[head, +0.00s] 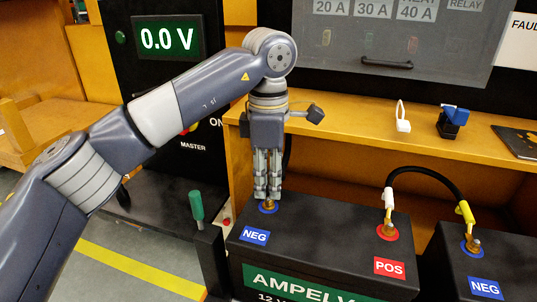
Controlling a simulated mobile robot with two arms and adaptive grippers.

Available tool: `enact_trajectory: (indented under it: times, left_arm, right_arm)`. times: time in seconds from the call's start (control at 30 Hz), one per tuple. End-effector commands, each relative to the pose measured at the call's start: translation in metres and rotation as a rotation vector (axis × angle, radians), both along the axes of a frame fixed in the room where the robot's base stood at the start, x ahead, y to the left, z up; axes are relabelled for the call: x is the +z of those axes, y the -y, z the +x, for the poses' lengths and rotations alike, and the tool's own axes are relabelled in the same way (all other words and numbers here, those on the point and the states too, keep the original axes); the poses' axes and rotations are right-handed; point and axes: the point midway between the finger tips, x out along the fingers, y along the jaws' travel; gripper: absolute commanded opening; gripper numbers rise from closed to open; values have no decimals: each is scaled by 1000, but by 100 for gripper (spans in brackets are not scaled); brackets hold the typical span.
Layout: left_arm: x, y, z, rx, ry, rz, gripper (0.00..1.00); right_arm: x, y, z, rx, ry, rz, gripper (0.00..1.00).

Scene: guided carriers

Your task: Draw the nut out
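My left gripper (267,192) points straight down over the negative terminal of the nearer battery (320,235), above its blue NEG label (255,236). Its two fingers are close together, and their tips are right at the terminal. A little brass (268,204) shows under the tips, inside a blue ring. The nut itself cannot be told apart there, as the fingers cover the top of the terminal. Whether the fingers grip it or stand around it is not clear. My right gripper is not in view.
A black cable (425,170) joins the red-ringed POS terminal (387,230) to a second battery (490,262) at the right. A green-handled tool (196,206) stands left of the battery. The wooden shelf (350,125) behind holds small parts. A panel display (169,40) reads 0.0 V.

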Motion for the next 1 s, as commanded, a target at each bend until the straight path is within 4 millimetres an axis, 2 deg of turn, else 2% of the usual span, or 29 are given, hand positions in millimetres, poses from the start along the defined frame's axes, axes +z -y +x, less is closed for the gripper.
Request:
enact_trajectory:
  times: [0.23, 0.57, 0.6, 0.7, 0.87, 0.9, 0.93, 1.0]
  left_arm:
    - [-26, 0, 0, -1, -1, -2, 24]
    - [-31, 0, 0, -1, 1, -1, 24]
    - [-31, 0, 0, -1, 1, -2, 22]
    - [-31, 0, 0, -1, 1, -2, 0]
    - [-31, 0, 0, -1, 1, -1, 0]
    - [-31, 0, 0, -1, 1, -2, 9]
    - [-31, 0, 0, -1, 1, -2, 2]
    - [-31, 0, 0, -1, 1, -2, 0]
  right_arm:
    - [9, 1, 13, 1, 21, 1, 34]
    - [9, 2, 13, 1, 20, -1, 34]
    - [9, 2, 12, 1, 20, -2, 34]
    - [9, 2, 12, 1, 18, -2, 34]
    - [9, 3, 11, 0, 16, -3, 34]
    - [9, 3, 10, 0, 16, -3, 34]
    - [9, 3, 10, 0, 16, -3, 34]
    - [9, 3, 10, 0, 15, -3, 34]
